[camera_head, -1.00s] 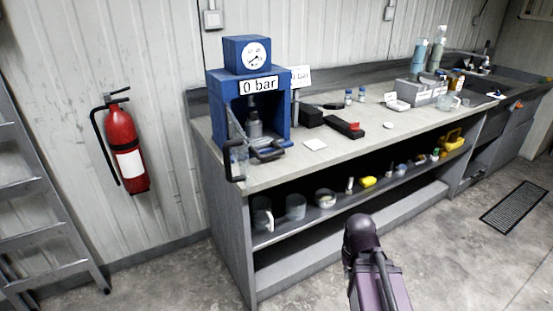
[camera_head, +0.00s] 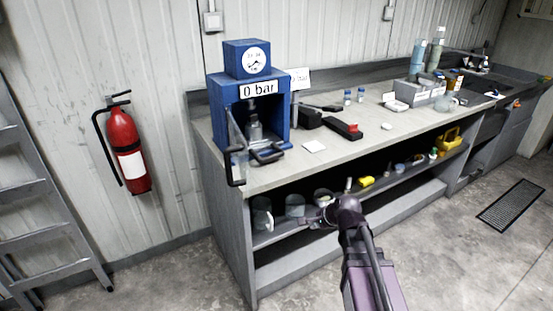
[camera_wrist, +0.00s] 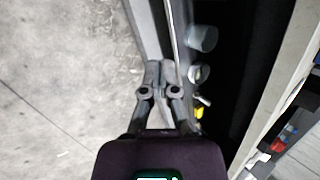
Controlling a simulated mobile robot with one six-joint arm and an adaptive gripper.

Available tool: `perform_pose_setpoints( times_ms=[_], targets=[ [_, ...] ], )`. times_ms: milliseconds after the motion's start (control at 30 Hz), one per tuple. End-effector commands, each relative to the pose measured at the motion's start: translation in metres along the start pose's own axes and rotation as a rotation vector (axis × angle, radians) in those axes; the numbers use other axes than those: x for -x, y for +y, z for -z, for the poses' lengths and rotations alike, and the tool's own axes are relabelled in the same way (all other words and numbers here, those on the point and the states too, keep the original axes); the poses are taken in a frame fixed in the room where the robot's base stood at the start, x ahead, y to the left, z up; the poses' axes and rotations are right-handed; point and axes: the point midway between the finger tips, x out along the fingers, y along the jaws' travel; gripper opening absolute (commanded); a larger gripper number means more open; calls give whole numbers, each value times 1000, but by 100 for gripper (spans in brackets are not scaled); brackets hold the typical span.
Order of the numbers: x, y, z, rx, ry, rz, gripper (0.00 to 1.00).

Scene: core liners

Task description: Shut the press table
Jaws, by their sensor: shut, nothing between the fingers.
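The blue press (camera_head: 217,115) stands on the left end of the bench, with a dial on top and a "0 bar" sign. Its front is open, and a grey metal piece (camera_head: 254,130) stands inside. A clear panel with a dark frame and handles (camera_head: 236,180) sticks out at its front left. My gripper (camera_head: 306,219) is in front of the bench's shelf, lower than the press and to its right, touching nothing that I can see. In the wrist view my gripper (camera_wrist: 159,66) has its fingers together and empty. The press does not show in the wrist view.
The bench top (camera_head: 340,160) holds a black case (camera_head: 343,129), a white pad (camera_head: 314,147) and bottles (camera_head: 436,50). Jars (camera_head: 262,212) and a yellow item (camera_head: 366,181) are on the shelf. A fire extinguisher (camera_head: 125,150) and ladder (camera_head: 40,200) are left. The floor in front is clear.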

Motion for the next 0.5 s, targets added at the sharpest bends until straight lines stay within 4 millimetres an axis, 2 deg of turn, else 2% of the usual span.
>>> perform_pose_setpoints(
  times_ms=[33,100,500],
  targets=[
    [1,-16,-2,-80,-11,39,0],
    [1,-34,-5,-205,-31,97,0],
    [13,-130,-17,-938,-244,366,0]
  ],
)
